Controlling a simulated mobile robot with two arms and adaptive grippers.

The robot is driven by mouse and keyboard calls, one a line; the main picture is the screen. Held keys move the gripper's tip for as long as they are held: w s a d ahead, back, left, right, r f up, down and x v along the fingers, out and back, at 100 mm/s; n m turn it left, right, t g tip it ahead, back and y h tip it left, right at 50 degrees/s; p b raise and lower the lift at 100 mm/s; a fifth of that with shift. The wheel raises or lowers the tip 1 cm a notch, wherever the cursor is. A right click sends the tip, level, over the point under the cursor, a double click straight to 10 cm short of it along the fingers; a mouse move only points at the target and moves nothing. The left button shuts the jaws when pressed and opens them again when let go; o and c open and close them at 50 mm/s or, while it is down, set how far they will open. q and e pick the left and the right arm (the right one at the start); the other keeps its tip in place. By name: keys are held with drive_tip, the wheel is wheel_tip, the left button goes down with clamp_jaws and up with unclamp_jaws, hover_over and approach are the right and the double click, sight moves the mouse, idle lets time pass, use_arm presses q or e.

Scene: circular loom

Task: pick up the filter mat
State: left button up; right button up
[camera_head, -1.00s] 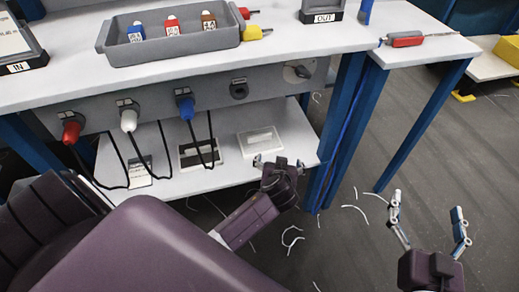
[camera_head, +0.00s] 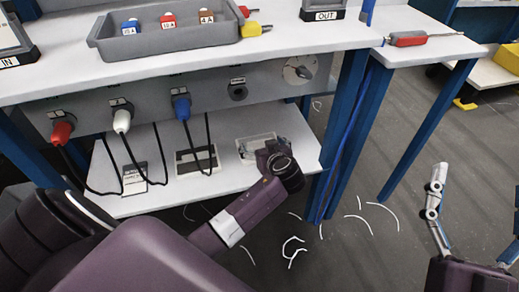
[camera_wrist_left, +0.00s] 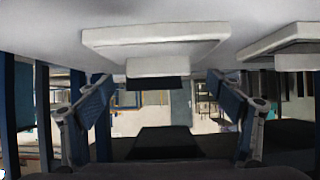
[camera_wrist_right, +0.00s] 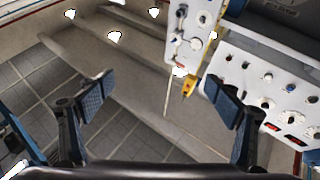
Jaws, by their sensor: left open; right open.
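On the lower shelf, a pale pad in a white frame (camera_head: 251,147) lies at the right; it is the likeliest filter mat, though I cannot tell for sure. A white-rimmed frame (camera_wrist_left: 155,42) shows close in the left wrist view. My left gripper (camera_wrist_left: 160,105) is open and empty there. In the head view my left gripper (camera_head: 267,153) is at the right part of the pale pad's frame, its fingers mostly hidden by its own body. My right gripper (camera_head: 478,205) is open and empty, over the floor at the right; it also shows in its wrist view (camera_wrist_right: 160,92).
A dark-filled white frame (camera_head: 196,161) and a card (camera_head: 135,179) lie left on the shelf (camera_head: 175,195). Red, white and blue plugs with hanging black cables sit above. The tabletop carries a grey tray (camera_head: 180,48). A blue table leg (camera_head: 345,140) stands right of my left gripper.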

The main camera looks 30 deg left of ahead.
sight(260, 141)
use_arm(q)
drive_tip(key=b+x, duration=0.1)
drive_tip(key=x, duration=0.2)
drive_tip(key=shift+w+a+f, duration=0.1)
drive_tip(key=shift+w, duration=0.1)
use_arm(e)
drive_tip(key=s+r+t+y, duration=0.1)
drive_tip(key=s+r+t, duration=0.2)
drive_tip(key=s+r, duration=0.2)
drive_tip(key=shift+d+r+t, duration=0.3)
drive_tip(key=shift+r+t, duration=0.1)
use_arm(q)
drive_tip(key=c, duration=1.3)
